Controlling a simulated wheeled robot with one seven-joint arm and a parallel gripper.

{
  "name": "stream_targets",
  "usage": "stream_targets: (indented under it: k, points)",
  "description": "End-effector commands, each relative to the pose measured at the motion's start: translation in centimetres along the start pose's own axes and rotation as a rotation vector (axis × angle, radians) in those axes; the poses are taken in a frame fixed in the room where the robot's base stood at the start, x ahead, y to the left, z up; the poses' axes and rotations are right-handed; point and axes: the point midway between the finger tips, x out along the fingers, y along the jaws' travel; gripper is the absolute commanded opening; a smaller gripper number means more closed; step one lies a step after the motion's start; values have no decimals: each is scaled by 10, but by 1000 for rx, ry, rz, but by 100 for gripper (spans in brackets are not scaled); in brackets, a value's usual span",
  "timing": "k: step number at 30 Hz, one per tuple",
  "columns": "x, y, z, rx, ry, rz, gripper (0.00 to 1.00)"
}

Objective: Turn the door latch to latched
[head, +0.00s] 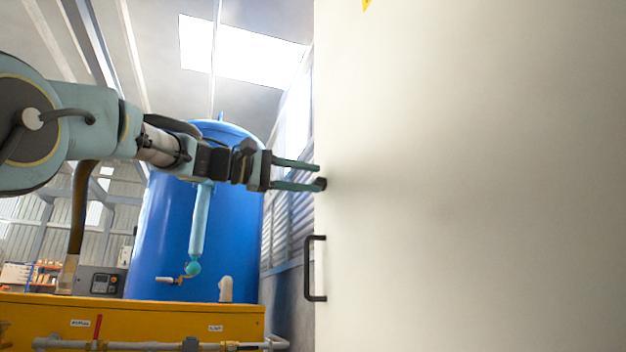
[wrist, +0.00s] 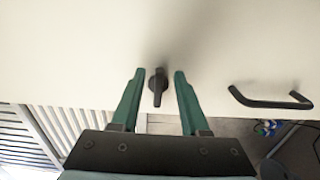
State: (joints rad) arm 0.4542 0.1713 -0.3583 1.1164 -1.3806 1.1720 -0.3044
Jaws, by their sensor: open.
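The door latch (wrist: 158,86) is a small black knob with a bar on the pale door (wrist: 80,50). In the wrist view its bar stands nearly in line with my fingers. My gripper (wrist: 157,74) is open, with one green finger on each side of the latch and a gap to each. In the head view my gripper (head: 320,174) reaches the left edge of the door (head: 470,180). The latch (head: 321,184) shows there as a dark spot at the lower fingertip, partly hidden. I cannot tell whether the fingers touch the door.
A black door handle (head: 310,268) is below the latch in the head view; it also shows at the right in the wrist view (wrist: 268,100). A blue tank (head: 170,240) stands behind my arm, above a yellow base (head: 150,320) with pipes.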

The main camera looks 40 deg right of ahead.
Motion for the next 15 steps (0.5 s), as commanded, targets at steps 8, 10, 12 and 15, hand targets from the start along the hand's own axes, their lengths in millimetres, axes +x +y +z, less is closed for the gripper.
stream_targets:
  k: [8,10,12,15]
  points:
    - [-56,-1,-1,0,5,-1,45]
    - [-68,-1,-1,0,4,-1,45]
    - [-78,-1,0,1,3,-1,45]
    - [-87,0,0,1,2,0,45]
